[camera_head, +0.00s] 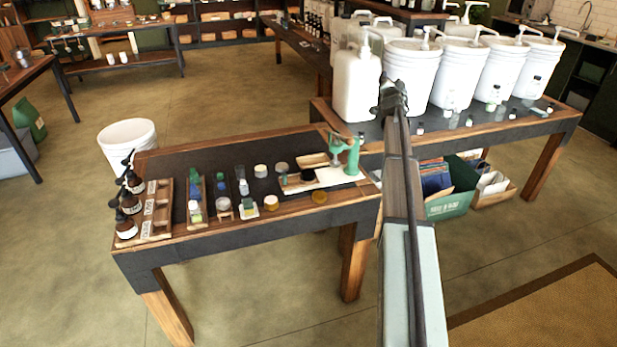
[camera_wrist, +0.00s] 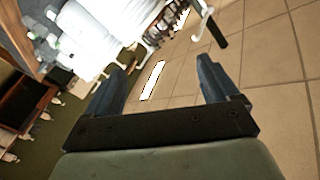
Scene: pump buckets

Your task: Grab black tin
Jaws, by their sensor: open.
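A small black round tin (camera_head: 308,175) sits on the near dark-topped table, by the green hand press. No black tin can be made out in the wrist view.
White pump buckets (camera_head: 457,75) and a jug (camera_head: 356,85) crowd the right table. Jars, small tins and a wooden rack (camera_head: 157,208) with pump bottles fill the near table's left. Its back-left top is clear.

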